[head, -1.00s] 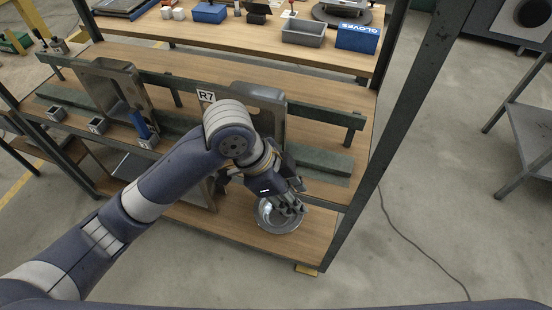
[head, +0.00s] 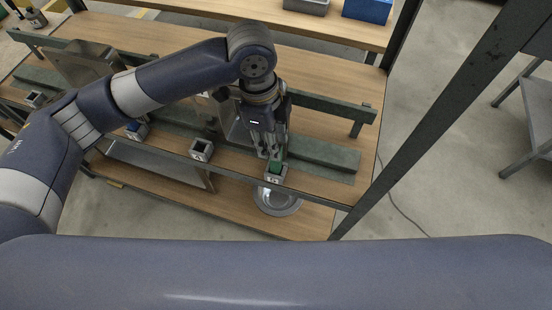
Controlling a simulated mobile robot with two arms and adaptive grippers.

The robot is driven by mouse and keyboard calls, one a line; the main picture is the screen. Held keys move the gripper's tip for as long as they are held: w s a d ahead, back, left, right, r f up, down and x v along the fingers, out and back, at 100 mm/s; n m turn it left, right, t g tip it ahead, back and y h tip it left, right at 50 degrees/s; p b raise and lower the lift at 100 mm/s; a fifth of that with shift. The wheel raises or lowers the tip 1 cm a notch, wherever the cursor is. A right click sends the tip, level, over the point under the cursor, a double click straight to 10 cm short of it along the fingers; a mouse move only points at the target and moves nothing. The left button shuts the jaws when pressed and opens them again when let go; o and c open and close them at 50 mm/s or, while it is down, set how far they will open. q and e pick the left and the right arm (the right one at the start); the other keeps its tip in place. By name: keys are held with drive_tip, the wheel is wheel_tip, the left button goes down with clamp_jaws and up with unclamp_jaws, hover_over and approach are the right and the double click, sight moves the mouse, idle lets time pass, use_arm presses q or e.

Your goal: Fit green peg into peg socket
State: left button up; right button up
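A green peg (head: 276,167) stands in or at the mouth of a small grey square socket (head: 275,178) on the front edge of the middle shelf. Only a short green part shows above the socket rim. My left gripper (head: 271,154) points down with its fingertips just above and behind the green peg. I cannot tell whether the fingers touch the peg or are closed on it. My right gripper is not in view.
An empty grey socket (head: 202,150) sits to the left, and a blue peg (head: 137,131) stands further left. A metal bowl (head: 278,202) is on the lower shelf below. A dark green rail (head: 325,155) and a rack post (head: 440,110) lie to the right.

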sight(276, 163)
use_arm(q)
drive_tip(key=f, duration=0.2)
drive_tip(key=f+p, duration=0.1)
drive_tip(key=d+f+p, duration=0.1)
drive_tip(key=f, duration=0.1)
drive_tip(key=shift+w+f, duration=0.3)
drive_tip(key=c, duration=0.3)
clamp_jaws()
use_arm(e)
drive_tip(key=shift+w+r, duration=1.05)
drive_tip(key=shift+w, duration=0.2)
